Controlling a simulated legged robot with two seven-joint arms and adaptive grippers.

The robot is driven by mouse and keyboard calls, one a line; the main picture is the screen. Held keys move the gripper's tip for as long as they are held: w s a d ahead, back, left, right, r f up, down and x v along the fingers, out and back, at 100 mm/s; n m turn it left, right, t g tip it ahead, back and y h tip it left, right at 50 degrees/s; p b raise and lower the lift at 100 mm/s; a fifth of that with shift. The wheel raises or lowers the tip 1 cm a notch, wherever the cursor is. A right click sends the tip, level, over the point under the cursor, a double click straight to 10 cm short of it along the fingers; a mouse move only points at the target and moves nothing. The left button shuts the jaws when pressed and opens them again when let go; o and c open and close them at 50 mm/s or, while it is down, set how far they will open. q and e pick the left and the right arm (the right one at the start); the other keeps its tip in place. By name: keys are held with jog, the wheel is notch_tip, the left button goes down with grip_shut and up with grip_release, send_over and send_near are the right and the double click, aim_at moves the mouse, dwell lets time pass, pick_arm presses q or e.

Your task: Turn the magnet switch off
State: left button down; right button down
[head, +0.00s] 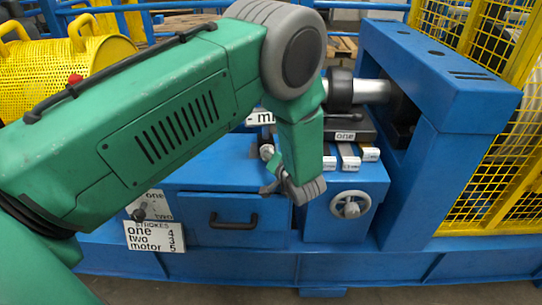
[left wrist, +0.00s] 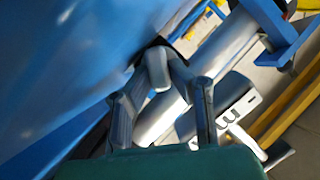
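My left gripper (head: 290,190) hangs from the green arm in front of the blue machine, over the drawer's right side. Its grey fingers also show in the left wrist view (left wrist: 160,68), leaning inward toward a dark spot by a blue surface. I cannot tell whether the tips meet or hold anything. A white label starting with "m" (head: 259,118) is partly hidden behind my arm. A label with "m" (left wrist: 230,130) also shows in the left wrist view, right of the fingers. I cannot make out the magnet switch or its position. My right gripper is not in view.
A "one" label (head: 345,135) sits above several small labelled strips. A handwheel (head: 350,204) is right of my gripper. A drawer handle (head: 233,220) and a STROKES sign (head: 153,236) are to the left. A blue frame (head: 440,80) and yellow mesh (head: 500,170) close off the right.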

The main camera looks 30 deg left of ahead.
pick_arm(q)
jog(key=shift+n+h+p, duration=0.3)
jog(key=shift+n+p, duration=0.2)
jog(key=shift+p, duration=0.1)
jog(key=shift+s+n+t+h+p, duration=0.15)
jog(key=shift+n+t+h+p, duration=0.3)
jog(key=shift+n+p, duration=0.25)
jog(key=shift+s+a+f+n+t+h+p, duration=0.1)
jog(key=shift+n+t+h+p, duration=0.25)
jog(key=shift+n, duration=0.25)
jog(key=shift+s+n+t+h+p, duration=0.1)
jog(key=shift+n+t+h+p, duration=0.1)
jog(key=shift+n+h, duration=0.3)
jog(key=shift+n, duration=0.3)
jog(key=c, duration=1.8)
grip_release()
jog(key=shift+o, duration=0.2)
jog(key=shift+w, duration=0.15)
